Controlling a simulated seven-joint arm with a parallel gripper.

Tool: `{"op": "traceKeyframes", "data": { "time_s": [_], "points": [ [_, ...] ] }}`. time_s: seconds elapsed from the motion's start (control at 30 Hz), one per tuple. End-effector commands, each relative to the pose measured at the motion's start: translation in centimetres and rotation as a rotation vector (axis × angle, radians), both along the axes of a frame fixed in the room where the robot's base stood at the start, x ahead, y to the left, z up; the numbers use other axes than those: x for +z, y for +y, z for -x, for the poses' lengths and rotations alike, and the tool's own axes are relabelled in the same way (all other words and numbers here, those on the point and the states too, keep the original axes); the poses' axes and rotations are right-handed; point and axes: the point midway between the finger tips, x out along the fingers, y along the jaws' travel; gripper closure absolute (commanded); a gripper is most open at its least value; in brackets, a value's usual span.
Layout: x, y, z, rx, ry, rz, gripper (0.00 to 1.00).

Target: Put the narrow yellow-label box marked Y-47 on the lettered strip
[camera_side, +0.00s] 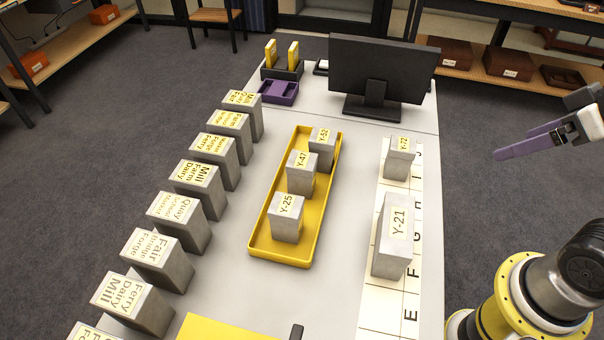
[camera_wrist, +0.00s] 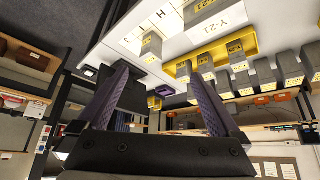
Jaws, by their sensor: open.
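The box marked Y-47 (camera_side: 301,173) is grey with a yellow label. It stands upright in the middle of the yellow tray (camera_side: 256,243), between Y-52 (camera_side: 322,150) at the far end and Y-25 (camera_side: 286,217) at the near end. The white lettered strip (camera_side: 381,308) runs along the table's right side, with letters E to J partly visible. Box Y-72 (camera_side: 400,158) stands near its far end and the larger Y-21 (camera_side: 393,237) nearer. My gripper (camera_side: 500,153) is open and empty, right of the table; its two purple fingers (camera_wrist: 160,84) spread apart in the wrist view.
A row of grey boxes with word labels (camera_side: 200,186) lines the table's left side. A monitor (camera_side: 381,68), a purple tray (camera_side: 278,92) and a dark holder (camera_side: 282,71) with yellow items stand at the back. The table between yellow tray and strip is clear.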

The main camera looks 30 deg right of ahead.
Motion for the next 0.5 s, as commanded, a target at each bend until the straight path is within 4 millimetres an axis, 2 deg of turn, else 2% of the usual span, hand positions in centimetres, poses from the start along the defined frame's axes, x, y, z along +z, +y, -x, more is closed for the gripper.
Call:
{"op": "traceKeyframes", "data": {
  "time_s": [0.27, 0.4, 0.5],
  "points": [
    [8.4, -0.8, -9.8, 0.045, -0.472, 0.100, 0.00],
    [11.7, 0.2, -15.2, 0.118, -0.670, 0.143, 0.00],
    [13.2, 1.6, -18.7, 0.190, -0.792, 0.159, 0.00]
  ]
}}
